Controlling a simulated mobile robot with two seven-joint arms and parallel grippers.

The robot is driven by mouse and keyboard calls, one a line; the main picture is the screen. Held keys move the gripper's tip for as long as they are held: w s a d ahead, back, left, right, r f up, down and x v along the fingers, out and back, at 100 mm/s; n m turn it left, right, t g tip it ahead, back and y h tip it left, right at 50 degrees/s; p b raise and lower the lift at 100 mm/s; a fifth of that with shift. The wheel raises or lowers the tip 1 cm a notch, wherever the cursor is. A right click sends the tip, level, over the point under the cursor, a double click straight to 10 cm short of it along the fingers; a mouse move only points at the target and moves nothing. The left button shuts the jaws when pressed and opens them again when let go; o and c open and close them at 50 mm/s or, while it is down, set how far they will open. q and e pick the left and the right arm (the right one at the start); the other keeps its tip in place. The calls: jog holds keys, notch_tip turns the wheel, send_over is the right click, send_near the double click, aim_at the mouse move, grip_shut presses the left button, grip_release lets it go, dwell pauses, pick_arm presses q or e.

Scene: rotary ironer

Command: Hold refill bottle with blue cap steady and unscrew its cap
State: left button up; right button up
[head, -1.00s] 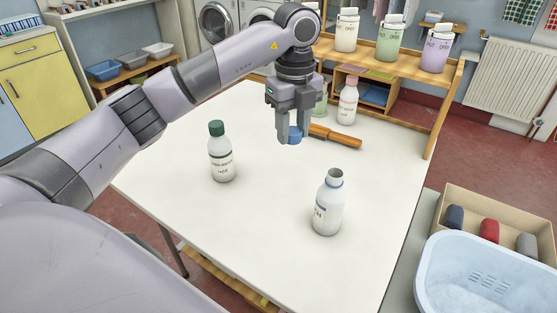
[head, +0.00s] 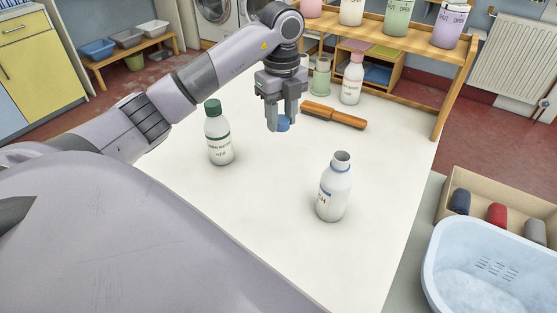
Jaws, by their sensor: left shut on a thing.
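The white refill bottle (head: 333,193) stands upright on the table at the right of centre, with its neck open and no cap on it. My left gripper (head: 281,118) is shut on the blue cap (head: 283,125), behind and left of that bottle and apart from it. The cap hangs at the fingertips; I cannot tell whether it touches the table top. My right gripper is not in view.
A green-capped bottle (head: 219,138) stands to the left. A tool with a wooden handle (head: 334,115) lies just behind the cap. A pink-capped bottle (head: 352,80) and a green container (head: 320,77) stand farther back. The white table (head: 275,195) is clear in the middle.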

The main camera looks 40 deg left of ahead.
aim_at(281, 170)
pick_arm(q)
notch_tip(281, 170, down, 13)
jog(key=shift+f+b, duration=0.1)
jog(key=shift+b, duration=0.25)
jog(key=shift+f, duration=0.15)
jog(key=o, duration=1.2)
jog(key=shift+c, duration=0.2)
jog(key=shift+r, duration=0.3)
notch_tip(281, 170, up, 12)
jog(key=shift+f+p, duration=0.1)
jog(key=shift+p, duration=0.2)
